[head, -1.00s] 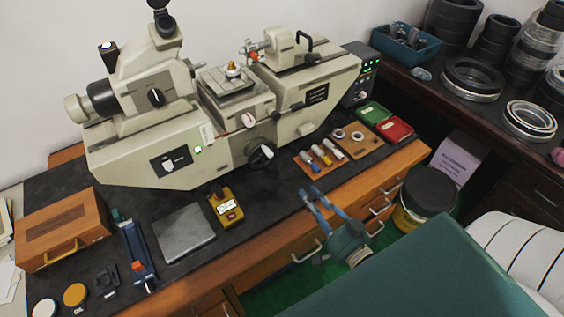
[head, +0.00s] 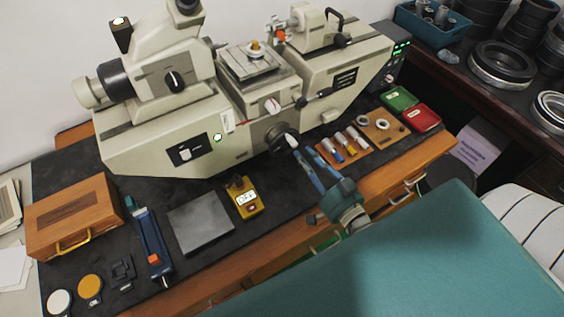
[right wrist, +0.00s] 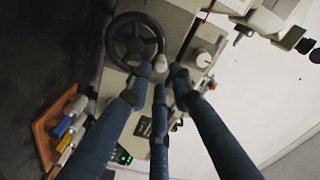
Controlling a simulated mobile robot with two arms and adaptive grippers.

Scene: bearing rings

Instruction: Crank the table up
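The measuring machine (head: 215,110) stands on the dark bench mat. Its small table (head: 252,66) carries a brass-coloured piece and sits mid-machine. Below it on the front is the black handwheel (head: 280,139) with a pale crank knob. In the right wrist view the handwheel (right wrist: 112,42) is at the upper left, and the pale knob (right wrist: 160,64) lies just beyond and between the fingertips. My right gripper (head: 294,150), also in the right wrist view (right wrist: 161,74), has blue fingers spread open close to the handwheel; contact cannot be told. My left gripper is not in view.
A yellow device (head: 245,199), a grey plate (head: 201,222) and a wooden box (head: 72,215) are to the left. Pale round knobs (right wrist: 203,58) sit near the handwheel.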

